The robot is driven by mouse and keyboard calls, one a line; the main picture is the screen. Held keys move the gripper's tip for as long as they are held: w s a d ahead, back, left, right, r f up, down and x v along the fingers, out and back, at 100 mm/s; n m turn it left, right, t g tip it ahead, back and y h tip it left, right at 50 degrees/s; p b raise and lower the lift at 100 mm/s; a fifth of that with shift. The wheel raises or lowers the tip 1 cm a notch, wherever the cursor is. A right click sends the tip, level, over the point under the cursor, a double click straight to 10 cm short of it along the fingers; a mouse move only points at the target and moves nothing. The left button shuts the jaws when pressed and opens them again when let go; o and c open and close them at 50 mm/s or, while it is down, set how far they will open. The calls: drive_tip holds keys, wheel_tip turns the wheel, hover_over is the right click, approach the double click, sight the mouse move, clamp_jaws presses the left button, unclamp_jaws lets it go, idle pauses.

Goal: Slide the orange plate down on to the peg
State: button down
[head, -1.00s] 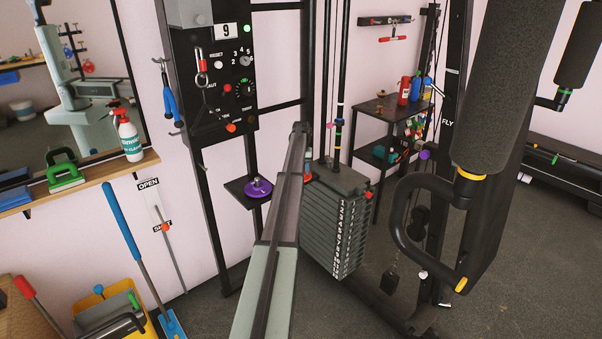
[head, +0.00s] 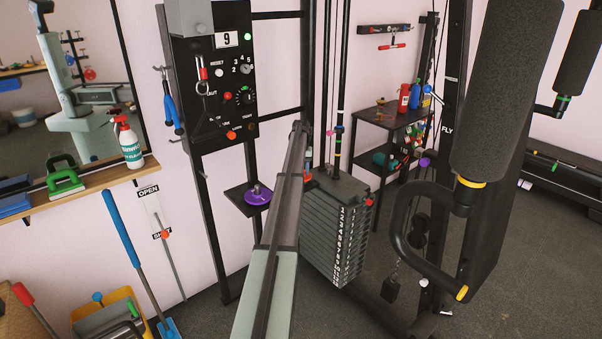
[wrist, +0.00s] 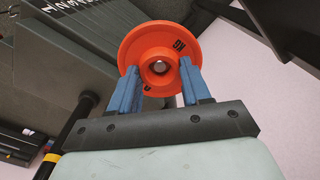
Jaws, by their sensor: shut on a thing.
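The orange plate (wrist: 130,49) is in the wrist view, with its raised hub toward the camera. My gripper (wrist: 160,78) has its two blue fingers on either side of the hub and is shut on it. A pale round spot shows inside the hub's hole; I cannot tell whether it is the end of a peg. In the head view my arm covers most of the gripper and the plate. Only a small bit of blue finger and orange-red shows beside the arm's end, above the weight stack (head: 336,240). I cannot make out the peg clearly.
A purple plate (head: 257,197) lies on a small black shelf left of my arm. The stack's upright rods (head: 338,145) stand close right of the arm's end. The black control panel (head: 212,85) is at the left, and the padded machine arm (head: 500,90) at the right.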

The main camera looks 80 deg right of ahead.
drive_tip(key=shift+r, duration=1.6)
drive_tip(key=shift+w+a+r, duration=0.5)
drive_tip(key=shift+w+a, duration=1.4)
drive_tip(key=shift+w, duration=1.05)
drive_tip(key=shift+w+a+r, duration=0.55)
drive_tip(key=shift+w+a, duration=1.3)
drive_tip(key=shift+w, duration=1.1)
drive_tip(key=shift+w+a+r, duration=0.5)
drive_tip(key=shift+w+a, duration=1.4)
drive_tip(key=shift+w, duration=1.05)
drive_tip(key=shift+f, duration=0.2)
drive_tip(key=shift+f, duration=0.65)
drive_tip(key=shift+f, duration=0.1)
drive_tip(key=shift+f, duration=0.3)
